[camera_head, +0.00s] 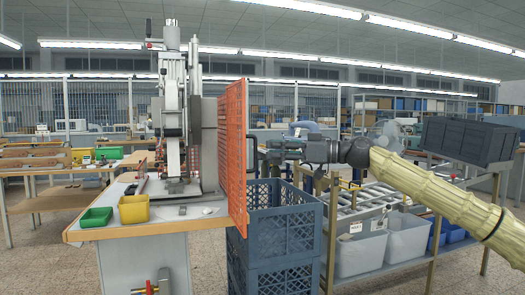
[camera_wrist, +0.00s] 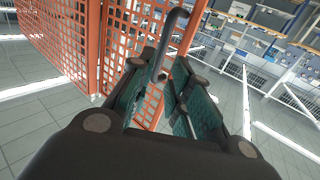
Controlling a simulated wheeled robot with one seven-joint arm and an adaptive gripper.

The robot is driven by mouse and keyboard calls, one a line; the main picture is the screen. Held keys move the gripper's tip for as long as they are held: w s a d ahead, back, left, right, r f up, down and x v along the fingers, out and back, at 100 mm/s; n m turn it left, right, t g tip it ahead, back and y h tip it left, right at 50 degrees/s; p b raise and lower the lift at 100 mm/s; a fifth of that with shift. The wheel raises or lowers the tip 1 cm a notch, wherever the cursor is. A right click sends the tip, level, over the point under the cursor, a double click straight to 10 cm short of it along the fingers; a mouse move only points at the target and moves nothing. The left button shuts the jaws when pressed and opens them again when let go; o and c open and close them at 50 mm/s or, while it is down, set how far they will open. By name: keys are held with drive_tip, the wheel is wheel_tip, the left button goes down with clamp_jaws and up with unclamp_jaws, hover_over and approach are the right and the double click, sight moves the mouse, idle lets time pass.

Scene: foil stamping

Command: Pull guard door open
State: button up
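The guard door is an orange mesh panel (camera_head: 236,135) on the right side of the stamping press (camera_head: 175,110), seen at a steep angle. Its dark bar handle (camera_head: 251,143) stands out on the panel's right face. In the wrist view the orange mesh (camera_wrist: 128,40) fills the upper middle, with the curved handle (camera_wrist: 174,32) in front of it. My gripper (camera_head: 264,153) points left at the handle. In the wrist view its two green-padded fingers (camera_wrist: 167,72) are apart, with the handle's bar between their tips. I cannot see clear contact on both sides.
Stacked blue crates (camera_head: 283,222) stand below my gripper. A roller rack (camera_head: 365,200) with grey bins (camera_head: 360,250) is to the right, and a dark crate (camera_head: 470,140) lies beyond my arm. Green (camera_head: 97,217) and yellow (camera_head: 133,209) bins sit on the press table.

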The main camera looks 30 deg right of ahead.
drive_tip(key=shift+v, duration=2.7)
